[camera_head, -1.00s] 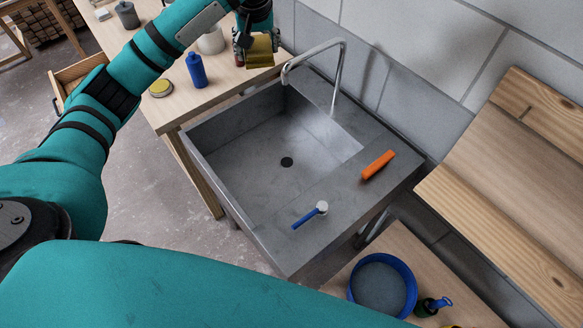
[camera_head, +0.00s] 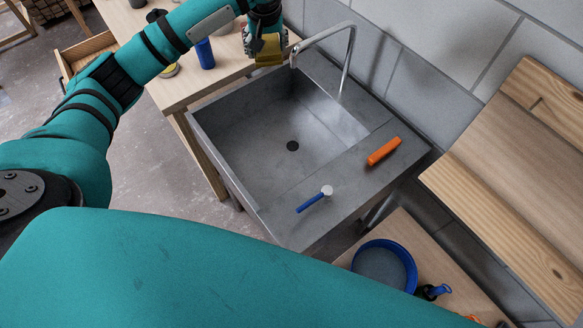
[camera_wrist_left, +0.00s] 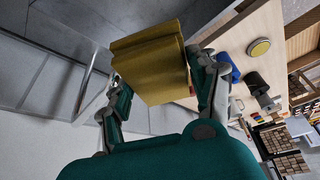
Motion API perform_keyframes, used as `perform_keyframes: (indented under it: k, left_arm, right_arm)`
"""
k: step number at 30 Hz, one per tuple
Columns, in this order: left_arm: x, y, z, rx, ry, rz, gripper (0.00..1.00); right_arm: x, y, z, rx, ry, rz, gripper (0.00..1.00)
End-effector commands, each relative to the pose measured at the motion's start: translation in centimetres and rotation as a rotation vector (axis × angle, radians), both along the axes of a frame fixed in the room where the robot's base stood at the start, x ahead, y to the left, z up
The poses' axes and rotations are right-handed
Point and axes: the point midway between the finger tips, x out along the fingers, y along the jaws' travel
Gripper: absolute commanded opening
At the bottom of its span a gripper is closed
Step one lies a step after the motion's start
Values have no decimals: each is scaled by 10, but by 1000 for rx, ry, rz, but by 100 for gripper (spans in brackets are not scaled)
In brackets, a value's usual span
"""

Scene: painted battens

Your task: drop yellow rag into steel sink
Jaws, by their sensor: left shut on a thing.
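The yellow rag (camera_head: 268,49) is a folded block held in my left gripper (camera_head: 266,38), beside the far left corner of the sink and near the table edge. In the left wrist view the rag (camera_wrist_left: 150,62) sits between the two fingers of my left gripper (camera_wrist_left: 160,85), which are shut on it. The steel sink (camera_head: 262,207) stands in the middle of the head view, its basin empty with a dark drain. My right gripper is not in view.
A tall curved faucet (camera_head: 345,55) rises at the sink's back edge, near the rag. An orange object (camera_head: 383,151) and a blue-handled tool (camera_head: 314,199) lie on the sink's right ledge. A blue bottle (camera_head: 205,53) stands on the wooden table (camera_head: 180,92). A blue bowl (camera_head: 402,258) sits at lower right.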

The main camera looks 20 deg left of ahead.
Motion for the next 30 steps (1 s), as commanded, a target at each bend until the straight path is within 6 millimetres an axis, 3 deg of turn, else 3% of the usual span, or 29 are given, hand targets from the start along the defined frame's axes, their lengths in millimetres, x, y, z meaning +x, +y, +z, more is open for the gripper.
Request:
perform_keyframes:
  k: [1,2,8,16,20,30]
  left_arm:
    - [0,0,0,0,0,0,33]
    - [0,0,0,0,0,0,63]
    - [0,0,0,0,0,0,88]
    - [0,0,1,0,0,0,88]
    - [-3,-2,10,-1,-2,-1,88]
    - [-25,-15,74,-1,-3,-2,88]
  right_arm:
    - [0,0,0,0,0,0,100]
    - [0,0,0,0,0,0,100]
    - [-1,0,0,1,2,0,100]
    - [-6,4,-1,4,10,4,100]
    - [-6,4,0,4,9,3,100]
    - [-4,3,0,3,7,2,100]
